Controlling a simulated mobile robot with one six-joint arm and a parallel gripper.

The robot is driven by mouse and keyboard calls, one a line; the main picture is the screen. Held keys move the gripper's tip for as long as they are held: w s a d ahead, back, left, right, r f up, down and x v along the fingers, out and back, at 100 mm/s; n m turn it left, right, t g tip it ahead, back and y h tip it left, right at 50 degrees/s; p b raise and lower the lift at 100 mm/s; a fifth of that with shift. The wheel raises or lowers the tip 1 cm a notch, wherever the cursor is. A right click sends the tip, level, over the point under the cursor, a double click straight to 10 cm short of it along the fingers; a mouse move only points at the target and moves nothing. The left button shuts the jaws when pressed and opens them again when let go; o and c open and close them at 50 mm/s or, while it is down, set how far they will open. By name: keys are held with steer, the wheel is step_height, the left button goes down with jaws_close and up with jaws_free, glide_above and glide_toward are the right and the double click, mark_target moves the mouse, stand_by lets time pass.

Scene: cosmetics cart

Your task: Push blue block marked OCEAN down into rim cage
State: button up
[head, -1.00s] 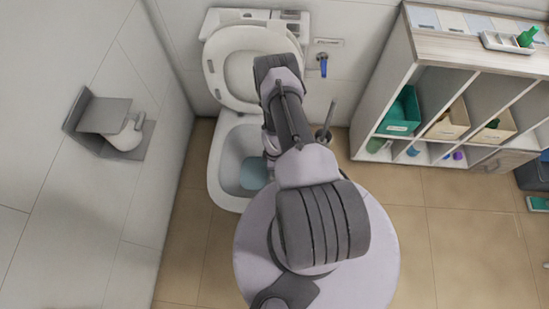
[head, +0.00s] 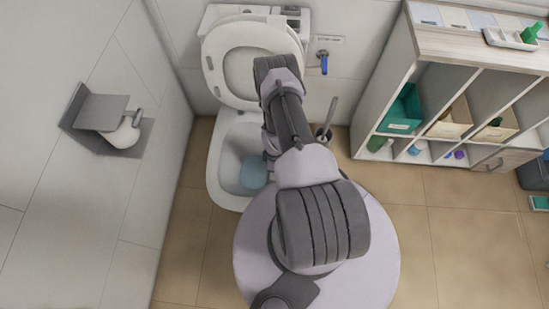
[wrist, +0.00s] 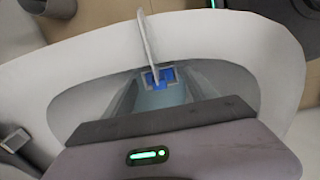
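In the wrist view a small blue block (wrist: 160,77) sits in a pale, square-framed rim cage (wrist: 146,81) just inside the toilet bowl's rim. A thin pale strap (wrist: 147,40) runs from the cage across the rim. Any lettering on the block is too small to read, and I cannot tell how deep it sits. My gripper's body (wrist: 180,150), with a dark front edge and green light, fills the bottom of the wrist view, apart from the cage in the picture. Its fingers do not show. In the head view my arm hides the block and cage.
The toilet bowl (head: 216,165) has blue water (head: 254,172) and a raised seat (head: 211,75). A toilet brush (head: 327,125) stands right of the bowl. A paper holder (head: 102,113) is on the left wall. A shelf unit (head: 440,47) with bins stands right. Tiled floor (head: 460,235) is clear in front.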

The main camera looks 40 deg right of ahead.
steer(key=shift+r, duration=0.1)
step_height(320, 180, up, 17)
steer(key=p, duration=0.7)
steer(key=shift+p, duration=0.3)
steer(key=shift+r, duration=0.15)
